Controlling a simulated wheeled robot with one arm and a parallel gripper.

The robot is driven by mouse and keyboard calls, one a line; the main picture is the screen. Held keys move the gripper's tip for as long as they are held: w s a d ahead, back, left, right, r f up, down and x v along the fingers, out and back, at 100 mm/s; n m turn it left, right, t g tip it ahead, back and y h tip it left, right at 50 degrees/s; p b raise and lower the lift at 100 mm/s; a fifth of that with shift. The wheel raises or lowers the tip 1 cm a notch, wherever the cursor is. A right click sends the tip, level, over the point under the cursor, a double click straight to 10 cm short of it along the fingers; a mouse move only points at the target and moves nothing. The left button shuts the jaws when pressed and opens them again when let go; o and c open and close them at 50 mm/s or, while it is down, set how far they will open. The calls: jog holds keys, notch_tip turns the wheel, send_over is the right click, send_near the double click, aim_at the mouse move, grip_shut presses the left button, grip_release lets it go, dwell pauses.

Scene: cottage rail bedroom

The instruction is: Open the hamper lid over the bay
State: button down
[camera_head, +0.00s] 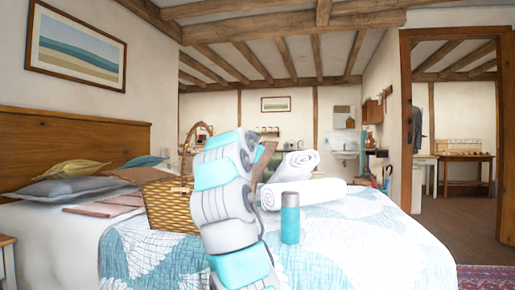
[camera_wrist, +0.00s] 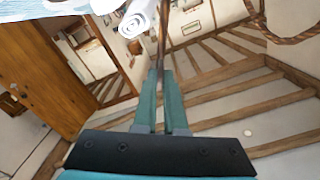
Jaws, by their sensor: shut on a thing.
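The wicker hamper (camera_head: 170,207) with an arched handle (camera_head: 184,150) stands on the bed, partly hidden behind my arm. My gripper (camera_head: 268,152) is just right of the hamper, mostly behind my arm in the head view. A brown panel (camera_head: 262,164), which looks like the hamper lid, stands steeply tilted beside it. In the wrist view, my gripper's teal fingers (camera_wrist: 160,85) are closed together on a thin brown edge (camera_wrist: 162,35), seen nearly edge-on. A rope-like handle (camera_wrist: 292,30) shows at the upper right there. The inside of the hamper is hidden.
Rolled white towels (camera_head: 296,180) lie right of my arm, and a teal bottle (camera_head: 290,218) stands in front of them on the quilt (camera_head: 360,250). Pillows (camera_head: 65,187) and a folded pinkish cloth (camera_head: 105,204) lie left. The quilt at right is clear.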

jog(key=c, duration=1)
grip_release()
jog(key=shift+b+v, duration=0.4)
jog(key=shift+v, duration=3.5)
